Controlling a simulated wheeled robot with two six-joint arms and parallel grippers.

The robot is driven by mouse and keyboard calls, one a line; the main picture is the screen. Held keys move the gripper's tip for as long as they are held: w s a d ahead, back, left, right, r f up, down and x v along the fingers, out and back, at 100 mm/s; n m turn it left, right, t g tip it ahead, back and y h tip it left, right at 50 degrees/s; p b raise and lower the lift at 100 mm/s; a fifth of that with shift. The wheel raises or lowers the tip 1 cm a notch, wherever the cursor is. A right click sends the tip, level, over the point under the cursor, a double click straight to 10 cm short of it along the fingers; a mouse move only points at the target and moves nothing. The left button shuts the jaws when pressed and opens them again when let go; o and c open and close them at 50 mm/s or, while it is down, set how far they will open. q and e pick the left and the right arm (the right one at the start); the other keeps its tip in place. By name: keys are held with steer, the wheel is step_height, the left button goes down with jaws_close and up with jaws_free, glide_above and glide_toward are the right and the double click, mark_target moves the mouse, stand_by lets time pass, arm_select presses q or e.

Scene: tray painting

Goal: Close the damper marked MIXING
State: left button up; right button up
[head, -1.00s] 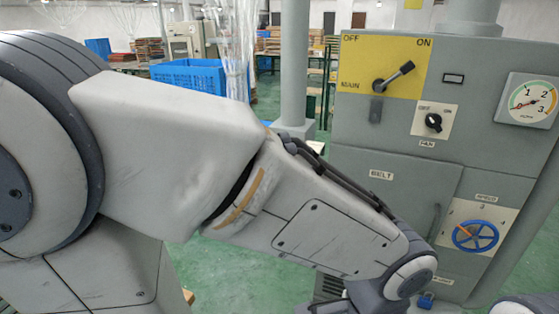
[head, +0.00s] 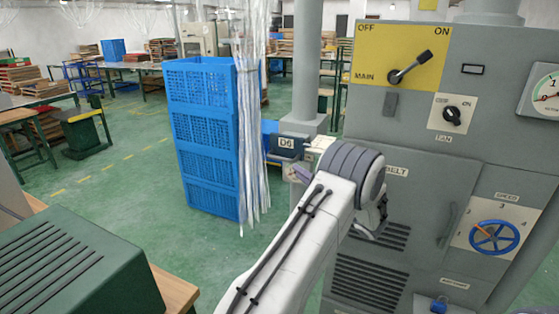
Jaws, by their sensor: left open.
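No damper and no MIXING label can be made out in the head view. My left gripper (head: 371,222) is small and partly hidden behind my own wrist. It is open, in front of the grey cabinet (head: 420,187), near the vent slots below the BELT label (head: 397,172). I see nothing between its fingers. My right gripper is not in view.
The cabinet carries a MAIN lever (head: 410,67), a FAN knob (head: 452,115), a blue SPEED handwheel (head: 494,237) and a gauge (head: 546,94). Stacked blue crates (head: 205,145) stand left of a grey pillar (head: 307,70). A green ridged box (head: 85,265) is at lower left. Green floor is open beyond.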

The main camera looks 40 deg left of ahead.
mark_target(279, 159)
arm_select(q)
steer(key=p+x, duration=0.2)
steer(key=x, duration=0.7)
steer(key=shift+a, duration=0.3)
jaws_close()
stand_by(1.0)
